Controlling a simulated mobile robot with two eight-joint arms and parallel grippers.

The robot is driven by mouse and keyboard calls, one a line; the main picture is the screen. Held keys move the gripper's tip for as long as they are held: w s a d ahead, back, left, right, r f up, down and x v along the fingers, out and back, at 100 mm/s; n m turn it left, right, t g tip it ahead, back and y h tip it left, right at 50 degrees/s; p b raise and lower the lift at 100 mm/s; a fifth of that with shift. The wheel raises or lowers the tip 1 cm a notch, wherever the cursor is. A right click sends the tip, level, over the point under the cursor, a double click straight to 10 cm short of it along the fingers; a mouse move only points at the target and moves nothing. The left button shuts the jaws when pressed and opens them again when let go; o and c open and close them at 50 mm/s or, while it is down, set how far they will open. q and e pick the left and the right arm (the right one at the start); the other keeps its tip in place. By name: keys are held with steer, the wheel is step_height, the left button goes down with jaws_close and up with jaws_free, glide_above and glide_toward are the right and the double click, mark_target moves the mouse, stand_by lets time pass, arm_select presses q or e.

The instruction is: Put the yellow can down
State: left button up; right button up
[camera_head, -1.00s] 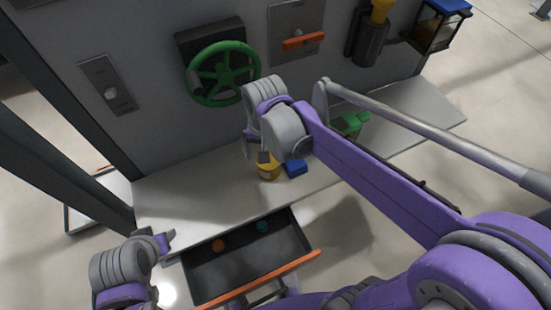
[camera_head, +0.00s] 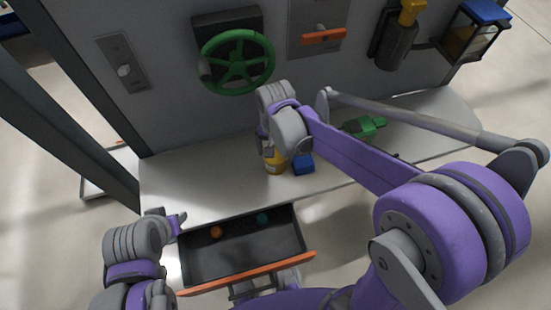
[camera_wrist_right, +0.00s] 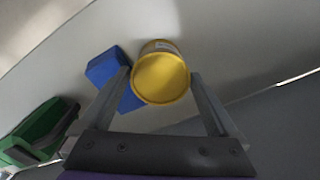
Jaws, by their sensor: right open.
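The yellow can (camera_head: 275,165) stands on the grey shelf (camera_head: 200,190), partly hidden by my right gripper (camera_head: 268,155) in the head view. In the right wrist view the yellow can (camera_wrist_right: 161,78) shows its round yellow top, with a pale label on its side. My right gripper (camera_wrist_right: 160,88) is open, with one finger on each side of the can. I cannot tell whether a finger touches it. My left gripper (camera_head: 180,224) is at the lower left, near the shelf's front edge and empty; its jaw opening is unclear.
A blue block (camera_head: 303,164) sits close beside the can. A green tool-like object (camera_head: 365,127) lies farther right on the shelf. Below, an open drawer (camera_head: 245,258) holds an orange ball and a teal ball. A green handwheel (camera_head: 237,62) is on the wall behind.

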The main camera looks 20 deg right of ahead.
steer(key=shift+f, duration=2.25)
steer(key=shift+c, duration=0.2)
